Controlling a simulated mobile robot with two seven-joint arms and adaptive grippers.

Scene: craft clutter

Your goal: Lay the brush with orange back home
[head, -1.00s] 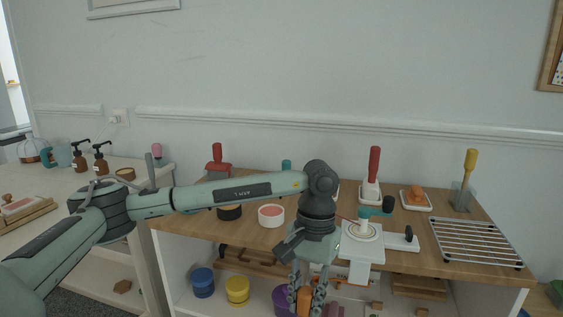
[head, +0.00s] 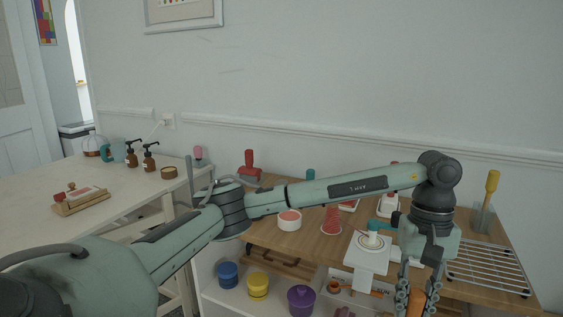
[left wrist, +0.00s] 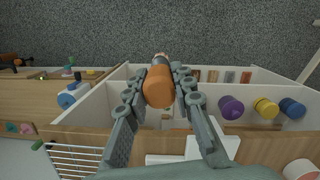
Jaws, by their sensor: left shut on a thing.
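The brush with orange (head: 417,302) is in my left gripper (head: 414,292), which points down in front of the wooden table's front edge, left of the wire rack. In the left wrist view the orange end (left wrist: 158,86) sits between the two fingers of my left gripper (left wrist: 158,80), with a dark part and a pale tip beyond it. The fingers close on it from both sides. The brush's lower end is cut off in the head view. I cannot tell which spot is its home. My right gripper is not in view.
The wire rack (head: 488,268) lies at the table's right, below a yellow-handled tool (head: 491,186) in a grey holder. A white stand (head: 368,254) is left of my gripper. Purple (head: 301,298), yellow (head: 257,285) and blue (head: 228,274) pots stand on the lower shelf.

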